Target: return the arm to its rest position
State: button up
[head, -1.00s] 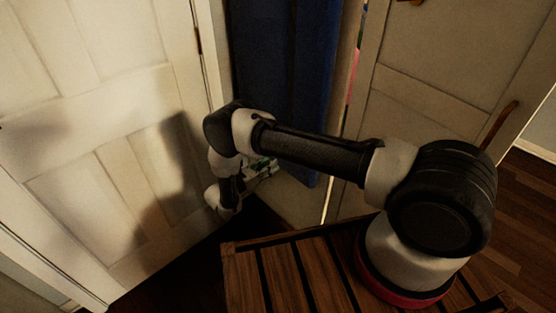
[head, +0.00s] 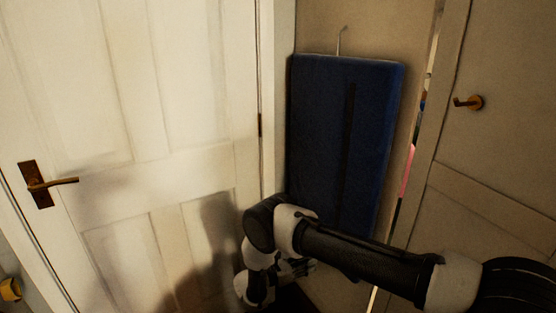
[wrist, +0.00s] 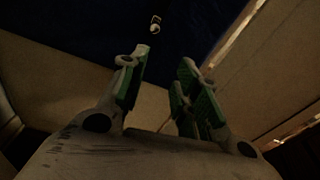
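My arm crosses the lower right of the head view, a black link with white joints, bent at the elbow on its left end. My gripper (wrist: 164,60) fills the lower wrist view. Its green-padded fingers stand apart, with nothing between them. In the head view my gripper (head: 298,268) is small and dark near the bottom centre, partly hidden by the arm.
A white panelled door (head: 110,110) with a handle (head: 45,183) is on the left, close to the arm. Another door (head: 500,160) with a brass hook (head: 470,102) is on the right. A narrow gap shows beside the right door.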

jog(key=s+d+f+m+g, duration=0.2)
jog(key=s+d+g, duration=0.1)
jog(key=s+d, duration=0.15)
jog(key=s+d+r+m+g+y, duration=0.3)
jog(key=s+r+m, duration=0.15)
jog(key=r, duration=0.65)
jog(key=s+d+r+m+g+y, duration=0.35)
jog(key=r+m, duration=0.25)
jog(key=r, duration=0.5)
jog(key=s+d+r+m+g+y, duration=0.25)
jog(key=s+r+m, duration=0.25)
jog(key=r, duration=0.7)
jog(key=s+d+r+m+t+y, duration=0.3)
jog(key=s+d+r+m+t, duration=0.1)
jog(key=s+r, duration=0.4)
jog(key=s+d+r+m+t+y, duration=0.3)
jog(key=s+d+r, duration=0.3)
jog(key=r, duration=0.6)
jog(key=shift+s+r+m+t, duration=0.25)
jog(key=shift+s+m+t, duration=0.1)
jog(key=shift+s+t, duration=0.5)
jog(key=shift+s+d, duration=0.1)
jog(key=shift+w, duration=0.45)
